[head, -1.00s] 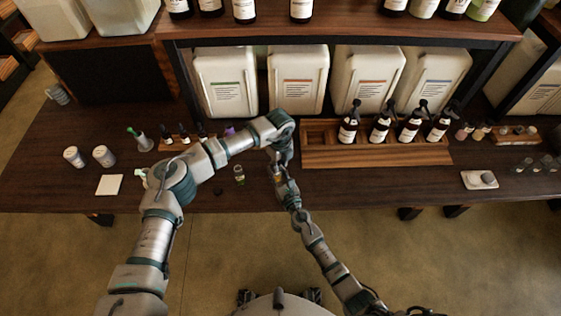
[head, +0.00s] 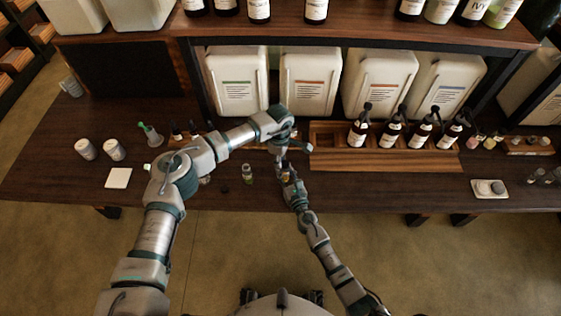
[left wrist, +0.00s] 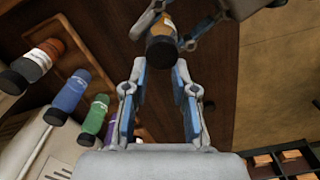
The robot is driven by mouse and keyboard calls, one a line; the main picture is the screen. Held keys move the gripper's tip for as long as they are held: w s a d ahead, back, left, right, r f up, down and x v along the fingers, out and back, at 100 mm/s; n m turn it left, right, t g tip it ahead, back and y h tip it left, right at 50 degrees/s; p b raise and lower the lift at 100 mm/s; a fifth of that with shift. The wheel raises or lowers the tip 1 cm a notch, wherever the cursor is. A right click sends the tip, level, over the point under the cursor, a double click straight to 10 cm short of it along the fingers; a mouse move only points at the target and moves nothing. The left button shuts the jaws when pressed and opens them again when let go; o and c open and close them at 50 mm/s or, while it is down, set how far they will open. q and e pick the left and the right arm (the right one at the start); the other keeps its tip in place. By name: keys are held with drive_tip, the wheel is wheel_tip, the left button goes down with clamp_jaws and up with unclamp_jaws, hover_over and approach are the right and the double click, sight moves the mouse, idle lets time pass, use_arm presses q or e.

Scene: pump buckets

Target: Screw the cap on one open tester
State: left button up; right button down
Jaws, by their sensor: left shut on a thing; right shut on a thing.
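A small tester bottle with an orange label (left wrist: 163,26) and a dark end shows in the left wrist view. My right gripper (head: 286,172) is shut on it and holds it above the table's front part. My left gripper (left wrist: 160,68) has its blue fingertips on either side of the bottle's dark end, which looks like its cap (left wrist: 162,51). It is shut on that cap. In the head view my left gripper (head: 281,155) is just behind the right one, and my arms partly hide the contact. Another small vial (head: 247,174) stands on the table to the left.
A small dark piece (head: 225,190) lies near the table's front edge. A wooden rack (head: 385,161) with several dark pump bottles stands right of my grippers. White jars (head: 114,150) and a white square pad (head: 118,178) are on the left. A white tray (head: 490,189) is far right.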

use_arm(q)
drive_tip(key=m, duration=0.5)
drive_tip(key=shift+w+d, duration=0.3)
drive_tip(key=shift+d, duration=0.1)
drive_tip(key=shift+c, duration=0.3)
use_arm(e)
drive_tip(key=shift+s+a, duration=0.1)
drive_tip(key=shift+a, duration=0.1)
use_arm(q)
drive_tip(key=m, duration=0.2)
drive_tip(key=shift+d+m, duration=0.25)
drive_tip(key=shift+m, duration=0.15)
drive_tip(key=m, duration=0.3)
drive_tip(key=d+m, duration=0.1)
drive_tip(key=m, duration=0.3)
drive_tip(key=o, duration=0.7)
use_arm(e)
drive_tip(key=shift+d, duration=0.1)
use_arm(q)
drive_tip(key=shift+r, duration=0.1)
drive_tip(key=shift+a+r, duration=0.1)
drive_tip(key=shift+r, duration=2.1)
drive_tip(key=shift+w, duration=0.1)
